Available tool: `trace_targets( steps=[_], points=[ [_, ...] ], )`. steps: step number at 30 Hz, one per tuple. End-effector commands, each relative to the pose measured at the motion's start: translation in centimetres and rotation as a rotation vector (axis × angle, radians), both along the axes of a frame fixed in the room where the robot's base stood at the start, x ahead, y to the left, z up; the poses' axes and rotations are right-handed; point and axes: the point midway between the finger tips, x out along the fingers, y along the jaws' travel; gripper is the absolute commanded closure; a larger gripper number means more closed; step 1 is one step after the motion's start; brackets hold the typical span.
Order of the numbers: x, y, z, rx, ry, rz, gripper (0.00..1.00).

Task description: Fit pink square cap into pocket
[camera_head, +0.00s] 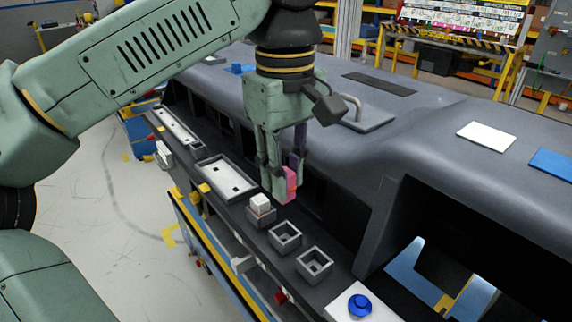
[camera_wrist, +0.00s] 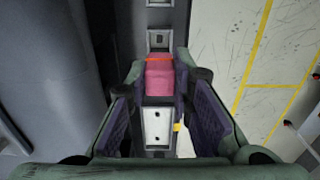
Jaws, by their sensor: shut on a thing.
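The pink square cap (camera_head: 291,184) is between the fingertips of my gripper (camera_head: 287,180), above the dashboard ledge. In the wrist view the pink cap (camera_wrist: 159,78) sits between the two fingers of my gripper (camera_wrist: 158,72), with an orange-red edge on its far side. Two empty square grey pockets, a nearer one (camera_head: 285,236) and another (camera_head: 314,265), stand in front of it on the ledge. A third square holder (camera_head: 261,216) has a white block (camera_head: 260,202) in it. The cap looks apart from all the pockets. In the wrist view one pocket (camera_wrist: 158,40) shows beyond the cap.
A rectangular grey tray (camera_head: 226,178) and a longer narrow tray (camera_head: 178,127) lie further left along the ledge. A blue knob (camera_head: 360,305) is on a white plate at the front. The dark dashboard (camera_head: 400,130) rises behind the ledge.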

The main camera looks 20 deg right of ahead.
Motion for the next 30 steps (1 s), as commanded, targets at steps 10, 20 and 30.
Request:
trace_targets(
  steps=[10,20,30],
  points=[
    [-0.2,-0.1,-0.5,0.004,-0.001,0.0,0.94],
    [-0.2,-0.1,-3.3,0.004,0.0,0.001,0.94],
    [-0.2,-0.1,-5.9,0.004,-0.002,0.0,0.94]
  ],
)
